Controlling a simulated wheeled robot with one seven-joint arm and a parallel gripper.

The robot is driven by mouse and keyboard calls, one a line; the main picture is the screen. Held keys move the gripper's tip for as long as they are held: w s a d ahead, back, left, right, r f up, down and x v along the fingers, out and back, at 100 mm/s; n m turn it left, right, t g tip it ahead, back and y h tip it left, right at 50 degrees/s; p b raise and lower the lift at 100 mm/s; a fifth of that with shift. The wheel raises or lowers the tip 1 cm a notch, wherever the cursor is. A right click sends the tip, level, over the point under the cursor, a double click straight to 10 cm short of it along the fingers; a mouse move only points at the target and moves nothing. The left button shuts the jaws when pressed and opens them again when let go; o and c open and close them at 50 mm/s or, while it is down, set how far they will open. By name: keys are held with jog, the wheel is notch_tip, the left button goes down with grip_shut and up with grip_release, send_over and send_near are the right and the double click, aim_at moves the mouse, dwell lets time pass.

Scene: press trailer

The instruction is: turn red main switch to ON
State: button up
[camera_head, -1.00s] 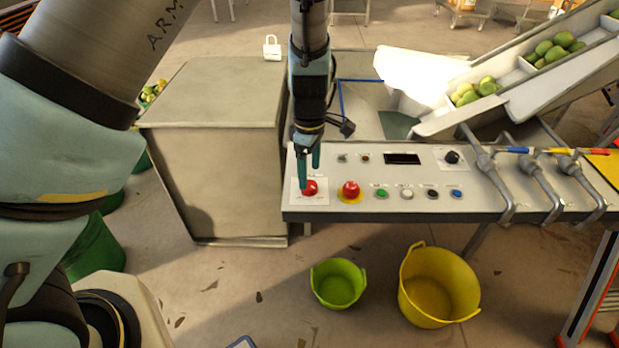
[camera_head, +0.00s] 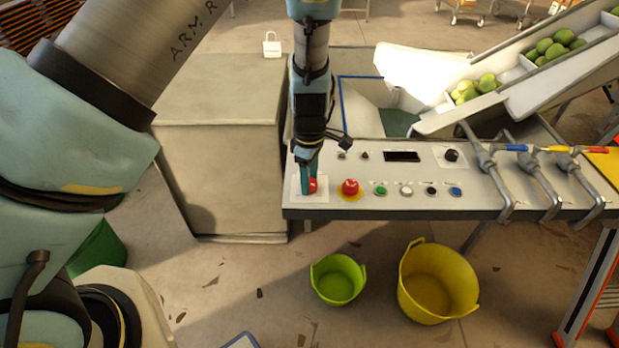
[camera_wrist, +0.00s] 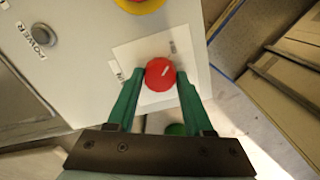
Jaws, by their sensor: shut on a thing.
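The red main switch (camera_wrist: 160,75) is a round red knob with a pale mark, on a white square plate (camera_wrist: 125,53) at the panel's corner. In the head view the switch (camera_head: 313,186) shows at the left end of the control panel (camera_head: 470,205), partly hidden by my gripper. My gripper (camera_head: 307,190) points down at it. In the wrist view the green fingers of my gripper (camera_wrist: 160,82) are on both sides of the knob, shut on it. The plate's lettering is too small to read.
A red mushroom button on a yellow ring (camera_head: 350,188) sits just right of the switch, followed by several small buttons. Metal levers (camera_head: 535,180) stand at the panel's right. A grey cabinet (camera_head: 225,180) stands left. Green (camera_head: 338,280) and yellow (camera_head: 437,285) buckets are on the floor.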

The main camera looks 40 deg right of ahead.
grip_shut()
jog(key=shift+m, duration=0.3)
jog(key=m+b, duration=0.1)
jog(key=m, duration=0.2)
jog(key=shift+m, duration=0.3)
jog(key=m+b, duration=0.1)
jog(key=m, duration=0.3)
jog(key=shift+m, duration=0.3)
jog(key=m+b, duration=0.1)
jog(key=m, duration=0.3)
jog(key=shift+m, duration=0.3)
jog(key=shift+m+b, duration=0.7)
jog(key=shift+m, duration=1.5)
jog(key=o, duration=0.7)
grip_release()
jog(key=shift+c, duration=0.2)
